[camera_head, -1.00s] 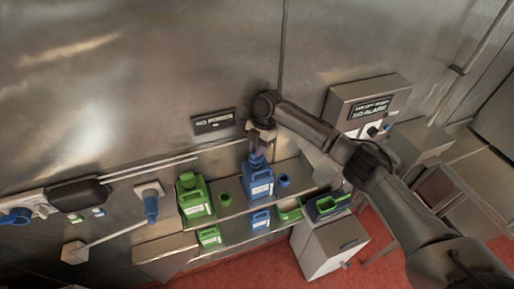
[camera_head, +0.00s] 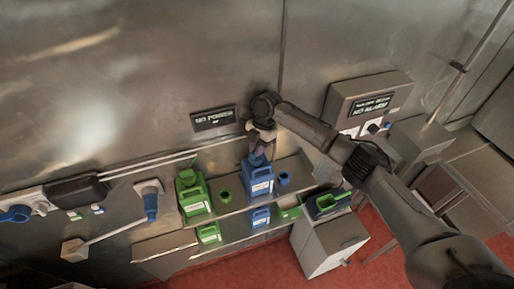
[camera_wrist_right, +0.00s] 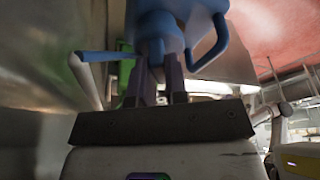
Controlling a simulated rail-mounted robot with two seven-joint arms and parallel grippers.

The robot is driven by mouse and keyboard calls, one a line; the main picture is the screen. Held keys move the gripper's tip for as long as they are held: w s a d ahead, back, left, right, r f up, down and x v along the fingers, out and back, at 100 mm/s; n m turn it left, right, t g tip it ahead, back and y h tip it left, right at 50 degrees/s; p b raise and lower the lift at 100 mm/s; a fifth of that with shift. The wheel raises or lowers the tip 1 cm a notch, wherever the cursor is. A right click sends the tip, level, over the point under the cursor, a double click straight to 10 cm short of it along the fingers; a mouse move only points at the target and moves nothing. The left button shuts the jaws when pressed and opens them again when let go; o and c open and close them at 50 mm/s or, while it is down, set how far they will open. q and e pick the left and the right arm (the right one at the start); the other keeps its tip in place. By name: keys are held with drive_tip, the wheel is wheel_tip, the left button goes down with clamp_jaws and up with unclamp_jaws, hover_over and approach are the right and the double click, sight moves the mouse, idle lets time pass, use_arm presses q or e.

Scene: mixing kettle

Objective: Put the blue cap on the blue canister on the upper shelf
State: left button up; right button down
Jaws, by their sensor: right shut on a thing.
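The blue canister (camera_head: 260,184) stands upright on the upper shelf, between a green canister and a small blue cup. My right gripper (camera_head: 258,150) points down right over its neck. In the right wrist view, the right gripper's fingers (camera_wrist_right: 157,88) are shut on the blue cap (camera_wrist_right: 156,48), which is partly hidden between them. The canister's blue body (camera_wrist_right: 168,10) and handle show just beyond. The cap is at the neck; I cannot tell whether it is fully seated. My left gripper is not in view.
On the upper shelf stand a green canister (camera_head: 194,195), a green cup (camera_head: 226,196) and a blue cup (camera_head: 284,179). Smaller green (camera_head: 209,232) and blue (camera_head: 259,217) canisters stand on the lower shelf. A metal wall lies close behind. A cabinet (camera_head: 329,245) stands at right.

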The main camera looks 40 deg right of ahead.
drive_tip(key=shift+f, duration=0.2)
drive_tip(key=c, duration=0.6)
unclamp_jaws()
drive_tip(key=shift+p+v, duration=0.7)
drive_tip(key=shift+v, duration=2.85)
drive_tip(key=shift+r, duration=0.1)
